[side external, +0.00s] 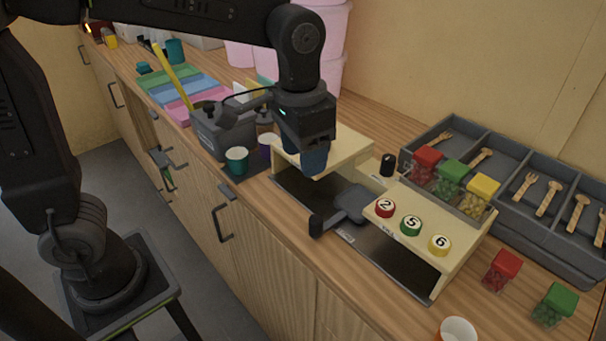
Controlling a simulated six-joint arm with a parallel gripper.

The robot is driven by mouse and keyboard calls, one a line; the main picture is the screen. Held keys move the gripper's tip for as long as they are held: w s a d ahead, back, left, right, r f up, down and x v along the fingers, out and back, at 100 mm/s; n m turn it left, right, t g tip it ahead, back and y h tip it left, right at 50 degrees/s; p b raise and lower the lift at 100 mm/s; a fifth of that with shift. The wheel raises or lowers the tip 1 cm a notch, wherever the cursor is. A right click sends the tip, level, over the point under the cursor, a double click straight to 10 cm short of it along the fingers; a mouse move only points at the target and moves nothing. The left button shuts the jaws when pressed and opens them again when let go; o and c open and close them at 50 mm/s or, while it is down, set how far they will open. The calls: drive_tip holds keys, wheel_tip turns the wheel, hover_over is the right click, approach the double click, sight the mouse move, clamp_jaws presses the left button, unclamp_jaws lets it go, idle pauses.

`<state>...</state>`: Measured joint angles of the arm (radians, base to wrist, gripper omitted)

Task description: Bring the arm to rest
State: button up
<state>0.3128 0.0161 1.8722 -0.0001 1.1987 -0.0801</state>
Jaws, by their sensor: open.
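My arm reaches in from the upper left, and my gripper (306,150) points down over the pale wooden stand (345,150) at the middle of the counter. The jaws are open. A dark blue shape (314,160) shows right at the fingertips; I cannot tell whether it is a cup standing there or part of the fingers. The gripper body hides much of the area behind it.
A grey machine (222,130) and teal cup (237,160) stand left. A grey scoop (350,203) and numbered stand (412,234) are right.

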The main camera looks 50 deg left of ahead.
drive_tip(key=s+a+n+t, duration=0.2)
drive_tip(key=s+a+t, duration=0.3)
drive_tip(key=s+a, duration=0.5)
drive_tip(key=shift+s+a+f+n, duration=0.15)
drive_tip(key=shift+s+a+n, duration=0.2)
drive_tip(key=shift+s, duration=0.7)
idle(0.7)
